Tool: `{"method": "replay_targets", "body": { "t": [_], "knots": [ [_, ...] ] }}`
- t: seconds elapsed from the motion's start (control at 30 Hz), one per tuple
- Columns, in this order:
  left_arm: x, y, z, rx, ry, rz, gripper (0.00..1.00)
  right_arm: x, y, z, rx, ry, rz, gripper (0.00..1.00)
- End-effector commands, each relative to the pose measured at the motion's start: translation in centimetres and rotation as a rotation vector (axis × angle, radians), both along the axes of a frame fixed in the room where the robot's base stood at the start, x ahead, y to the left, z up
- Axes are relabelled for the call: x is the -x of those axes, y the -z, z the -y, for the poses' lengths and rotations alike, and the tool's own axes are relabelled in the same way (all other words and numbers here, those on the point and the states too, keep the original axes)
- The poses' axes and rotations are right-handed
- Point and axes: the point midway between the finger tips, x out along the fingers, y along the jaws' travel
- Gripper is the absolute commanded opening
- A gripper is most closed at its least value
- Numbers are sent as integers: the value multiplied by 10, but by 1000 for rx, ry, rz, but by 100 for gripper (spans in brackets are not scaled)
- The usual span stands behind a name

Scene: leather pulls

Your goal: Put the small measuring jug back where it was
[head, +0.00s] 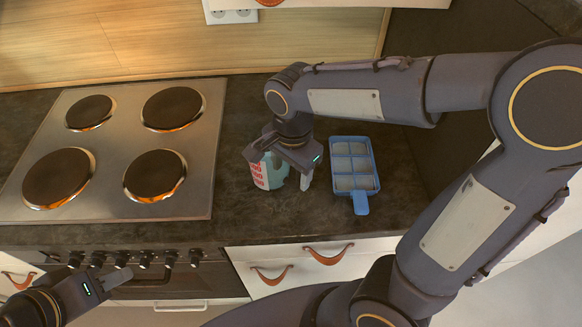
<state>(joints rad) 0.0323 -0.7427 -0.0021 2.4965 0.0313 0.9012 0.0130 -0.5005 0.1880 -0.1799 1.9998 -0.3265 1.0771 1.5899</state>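The small measuring jug (268,174), pale with red markings and a blue-green tint, stands on the dark countertop to the right of the hob. My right gripper (292,174) points down over the jug's right side. One pale finger shows to the right of the jug, apart from its wall. The other finger is largely hidden near the jug's rim. The gripper looks open. My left gripper (121,277) is at the lower left, in front of the oven and away from the jug.
A blue tray (361,201) with several pale-filled compartments lies just right of my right gripper. A hob (112,150) with several round plates, some glowing orange at the rim, fills the left. Drawers with leather pulls (329,254) are below the counter's front edge.

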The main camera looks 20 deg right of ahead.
Motion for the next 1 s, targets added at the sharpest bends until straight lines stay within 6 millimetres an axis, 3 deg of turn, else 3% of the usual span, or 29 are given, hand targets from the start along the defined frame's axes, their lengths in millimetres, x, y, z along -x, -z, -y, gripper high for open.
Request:
{"method": "replay_targets", "body": {
  "t": [0.1, 0.47, 1.0],
  "knots": [
    [0, 0, 0, 0, 0, 0, 36, 0, 0, 0, 0, 0, 0, 73],
    [0, -3, 0, 0, 0, 0, 36, -1, -8, 0, -1, 0, 3, 73],
    [0, -9, 0, 0, 0, 0, 36, 0, -109, 1, -1, 0, 3, 73]
  ]
}}
